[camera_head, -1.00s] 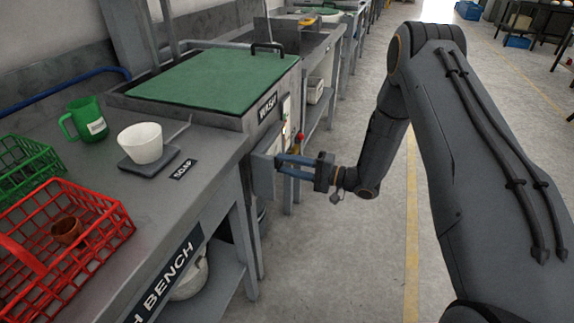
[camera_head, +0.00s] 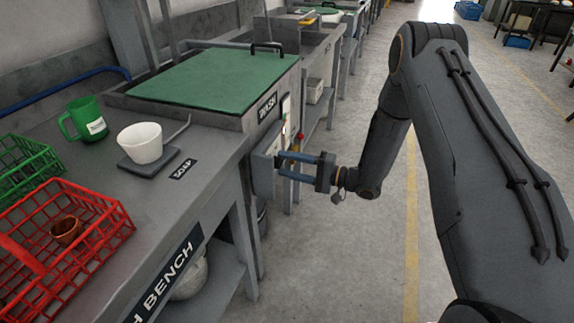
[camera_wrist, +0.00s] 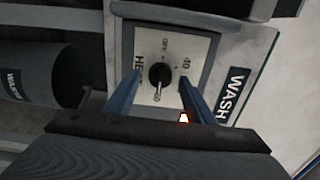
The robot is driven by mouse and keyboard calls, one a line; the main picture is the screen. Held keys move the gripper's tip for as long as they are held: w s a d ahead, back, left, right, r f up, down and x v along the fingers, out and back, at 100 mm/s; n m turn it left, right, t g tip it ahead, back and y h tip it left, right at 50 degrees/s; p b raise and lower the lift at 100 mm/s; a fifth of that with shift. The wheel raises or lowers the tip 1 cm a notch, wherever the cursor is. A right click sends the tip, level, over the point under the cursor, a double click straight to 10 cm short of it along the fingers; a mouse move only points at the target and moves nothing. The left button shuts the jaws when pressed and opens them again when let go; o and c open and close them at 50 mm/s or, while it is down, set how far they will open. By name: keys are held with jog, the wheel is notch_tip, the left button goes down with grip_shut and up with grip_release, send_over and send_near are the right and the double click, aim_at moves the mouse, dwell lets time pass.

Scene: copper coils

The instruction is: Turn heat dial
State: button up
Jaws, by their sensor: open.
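The heat dial (camera_wrist: 160,76) is a dark round knob with a pale pointer on a white plate (camera_wrist: 190,44) with printed marks, seen in the wrist view. The pointer is toward the bottom of the picture. My gripper (camera_wrist: 156,84) is open, with one blue finger on each side of the dial; I cannot tell whether they touch it. In the head view my gripper (camera_head: 290,166) reaches left to the grey control box (camera_head: 264,168) on the front of the wash unit. The dial itself is hidden there.
The wash unit has a green lid (camera_head: 215,80) with a dark handle. A red lever or knob (camera_head: 299,138) is just above my gripper. A red crate (camera_head: 110,208), white cup (camera_head: 140,143) and green mug (camera_head: 85,120) stand on the bench.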

jog(key=v, duration=0.7)
jog(key=shift+d, duration=0.2)
jog(key=w+d+r+n+t+h+p, duration=0.1)
jog(key=w+d+r+t+h+p, duration=0.15)
jog(key=w+d+r+h, duration=0.5)
jog(key=s+d+r+h+p, duration=0.2)
jog(key=s+d+r+h, duration=0.25)
jog(key=h, duration=0.25)
jog(key=s+r+n+g+p, duration=0.1)
jog(key=s+r+g, duration=0.2)
jog(key=s, duration=0.8)
jog(key=s+r+n+g+h+p, duration=0.1)
jog(key=s+r+g, duration=0.1)
jog(key=s, duration=0.9)
jog(key=s+r+n+g+h+p, duration=0.1)
jog(key=s+r+g, duration=0.2)
jog(key=s, duration=0.8)
jog(key=shift+s+r+g+p, duration=0.2)
jog(key=shift+r+g+p, duration=0.15)
jog(key=shift+r, duration=0.3)
